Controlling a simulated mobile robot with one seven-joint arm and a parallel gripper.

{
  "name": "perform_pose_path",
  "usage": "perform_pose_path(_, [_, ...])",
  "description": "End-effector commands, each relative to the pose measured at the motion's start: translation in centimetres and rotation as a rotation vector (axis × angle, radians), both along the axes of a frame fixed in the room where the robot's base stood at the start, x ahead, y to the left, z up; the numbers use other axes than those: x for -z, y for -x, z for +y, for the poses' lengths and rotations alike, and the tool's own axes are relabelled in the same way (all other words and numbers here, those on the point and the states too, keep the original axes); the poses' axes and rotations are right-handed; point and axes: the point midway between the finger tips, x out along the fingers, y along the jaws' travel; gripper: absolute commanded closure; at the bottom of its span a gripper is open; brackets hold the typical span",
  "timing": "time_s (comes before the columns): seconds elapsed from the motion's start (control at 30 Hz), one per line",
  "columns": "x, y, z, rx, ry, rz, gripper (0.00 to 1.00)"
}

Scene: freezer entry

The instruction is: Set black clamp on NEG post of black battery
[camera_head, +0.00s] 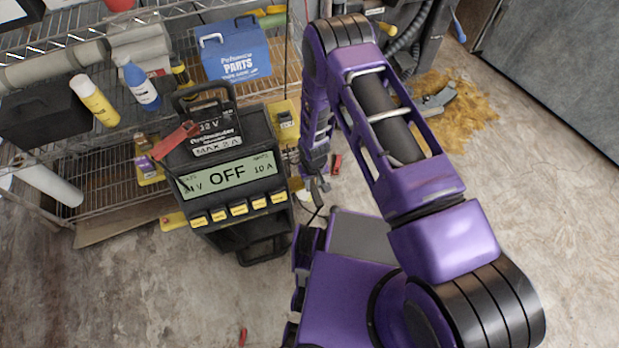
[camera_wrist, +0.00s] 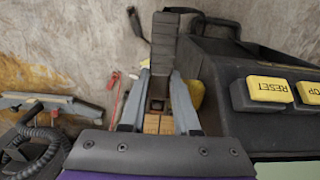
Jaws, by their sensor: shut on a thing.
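My gripper (camera_head: 316,188) hangs low just right of the charger in the head view. In the wrist view my gripper (camera_wrist: 158,100) is shut on a dark, ribbed piece, apparently the black clamp (camera_wrist: 163,45), which sticks out past the fingertips. A thin dark cable seems to hang near it in the head view. The black battery (camera_head: 212,128) sits on top of the charger, apart from my gripper. A red clamp (camera_head: 175,140) is at the battery's left side. I cannot make out the NEG post. The battery does not show clearly in the wrist view.
The black charger (camera_head: 228,178) reads OFF; its yellow buttons, including RESET (camera_wrist: 268,88), are close right in the wrist view. Wire shelving (camera_head: 100,150) with bottles and a blue parts box (camera_head: 235,55) stands behind. The floor at front left is mostly clear.

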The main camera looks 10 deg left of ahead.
Motion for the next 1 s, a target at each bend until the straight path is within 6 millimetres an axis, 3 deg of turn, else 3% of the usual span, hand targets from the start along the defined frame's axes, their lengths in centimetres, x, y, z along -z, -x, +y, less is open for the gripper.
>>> perform_pose_path(0.53, [-0.5,-0.1,0.0,0.0,-0.001,-0.001,1.0])
perform_pose_path(1.0, [-8.7,-0.1,0.1,0.0,-0.002,-0.003,1.0])
